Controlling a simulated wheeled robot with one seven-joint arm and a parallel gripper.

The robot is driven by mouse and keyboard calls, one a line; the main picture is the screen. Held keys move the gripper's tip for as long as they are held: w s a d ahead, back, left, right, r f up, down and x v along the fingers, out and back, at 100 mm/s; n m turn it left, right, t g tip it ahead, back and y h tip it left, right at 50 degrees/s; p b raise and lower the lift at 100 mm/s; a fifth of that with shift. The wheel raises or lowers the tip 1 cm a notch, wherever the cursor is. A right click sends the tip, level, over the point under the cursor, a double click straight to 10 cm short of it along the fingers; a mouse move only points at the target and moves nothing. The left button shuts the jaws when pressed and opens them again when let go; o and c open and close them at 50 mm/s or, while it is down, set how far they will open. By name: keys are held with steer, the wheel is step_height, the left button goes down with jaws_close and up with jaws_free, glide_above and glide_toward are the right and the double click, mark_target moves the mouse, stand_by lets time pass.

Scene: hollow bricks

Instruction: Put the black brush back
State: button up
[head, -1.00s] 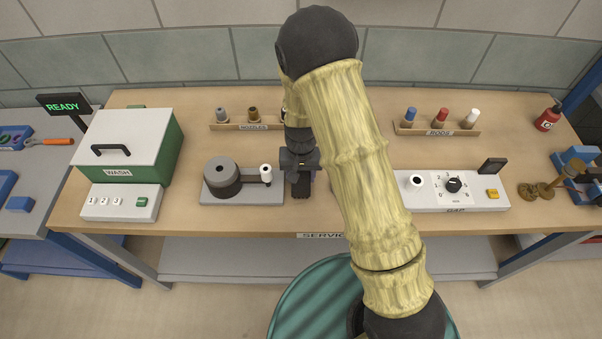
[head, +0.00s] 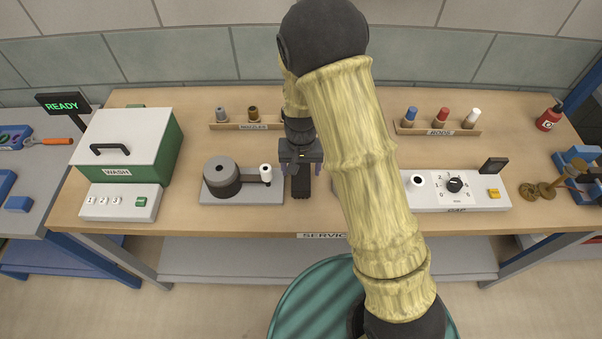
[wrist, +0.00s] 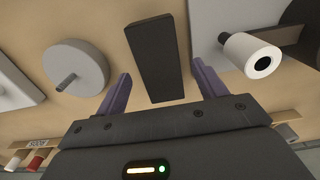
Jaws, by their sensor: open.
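A black oblong block (wrist: 157,60), which looks like the black brush, lies on the bench between my open fingers in the wrist view. In the head view its dark near end (head: 301,187) shows just below my gripper. My gripper (head: 302,171) is open with its purple fingers apart, one to each side of the block. The fingers (wrist: 160,88) do not appear to touch it. I cannot tell the gripper's exact height above the bench.
A grey fixture with a round drum and white spool (head: 266,172) stands close to the left. A grey disc with a pin (wrist: 72,75) lies on the other side. The gap unit (head: 455,195), nozzle rack (head: 246,126), rod rack (head: 437,130) and wash box (head: 128,150) stand around.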

mark_target(301, 174)
step_height(301, 174, up, 9)
steer(key=b, duration=0.1)
steer(key=shift+f, duration=0.1)
stand_by(0.6)
steer(key=s+d+r+t, duration=0.2)
steer(key=s+d+r, duration=0.3)
steer(key=s+d, duration=0.7)
steer(key=shift+s+d+r+t, duration=0.15)
steer(key=shift+s+d+t, duration=0.15)
steer(key=shift+d, duration=0.55)
